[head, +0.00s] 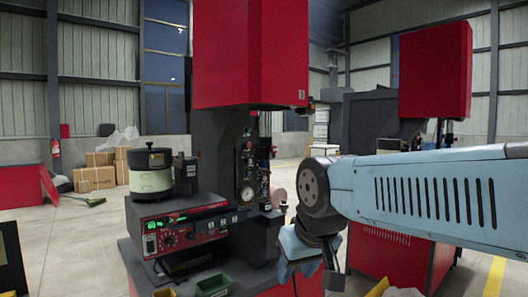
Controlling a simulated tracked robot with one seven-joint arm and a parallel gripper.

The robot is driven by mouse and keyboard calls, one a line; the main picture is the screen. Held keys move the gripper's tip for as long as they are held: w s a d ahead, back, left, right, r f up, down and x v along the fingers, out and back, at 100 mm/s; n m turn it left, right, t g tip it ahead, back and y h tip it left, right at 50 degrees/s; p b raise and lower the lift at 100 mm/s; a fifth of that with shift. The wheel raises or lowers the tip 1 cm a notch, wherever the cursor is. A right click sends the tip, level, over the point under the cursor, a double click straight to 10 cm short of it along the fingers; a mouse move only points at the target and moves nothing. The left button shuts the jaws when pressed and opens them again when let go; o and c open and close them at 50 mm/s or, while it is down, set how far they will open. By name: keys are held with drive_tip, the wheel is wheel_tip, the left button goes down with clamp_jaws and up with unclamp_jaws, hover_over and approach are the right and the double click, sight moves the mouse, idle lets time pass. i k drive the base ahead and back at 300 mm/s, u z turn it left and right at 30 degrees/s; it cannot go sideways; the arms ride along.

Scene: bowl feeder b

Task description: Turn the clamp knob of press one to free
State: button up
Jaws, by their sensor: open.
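The nearer red press (250,55) stands in the middle, with a dark column and a panel of gauges and small knobs (250,170) on its front. I cannot tell which of these is the clamp knob, or how it is turned. No label naming press one is readable. My arm reaches in from the right, and its wrist hangs just right of the panel. My gripper (312,274) points downward at the lower middle, in front of the press base. It is open, nothing shows held in it, and its fingers are only partly visible.
A bowl feeder (150,170) sits on a control box (185,226) with a green display, left of the column. A green bin (214,285) is below. A second red press (436,70) stands behind my arm. Cardboard boxes (95,178) lie at the back left; floor there is partly clear.

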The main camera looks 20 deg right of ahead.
sight(273, 150)
drive_tip(key=u, duration=0.05)
drive_tip(key=i, duration=0.95)
drive_tip(key=z, duration=0.1)
